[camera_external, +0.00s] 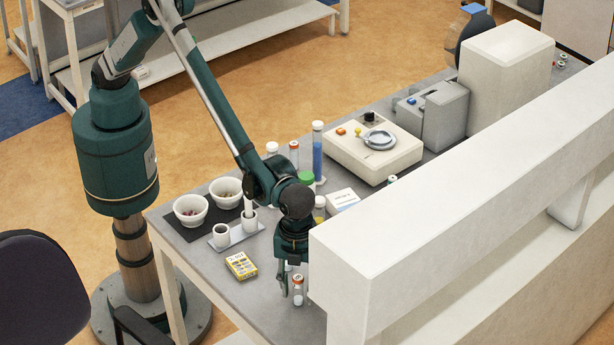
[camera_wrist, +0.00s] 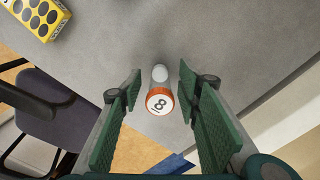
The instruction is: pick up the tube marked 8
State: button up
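The tube marked 8 (camera_wrist: 159,103) has an orange-rimmed white cap with a dark 8, seen from above in the wrist view. A pale round shape shows just above the cap; I cannot tell if it is the tube's own body or another thing. My gripper (camera_wrist: 162,86) is open, with a green finger on each side of the tube and visible gaps between.
A yellow pack (camera_external: 241,265) lies left of my gripper. White bowls (camera_external: 190,211) and cups (camera_external: 221,235) stand behind it. Taller tubes, including a blue one (camera_external: 318,152), stand behind my wrist. A white raised shelf (camera_external: 450,170) is close on the right.

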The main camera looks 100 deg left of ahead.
jog(key=c, duration=0.8)
jog(key=shift+r, duration=0.15)
jog(key=shift+r, duration=4.85)
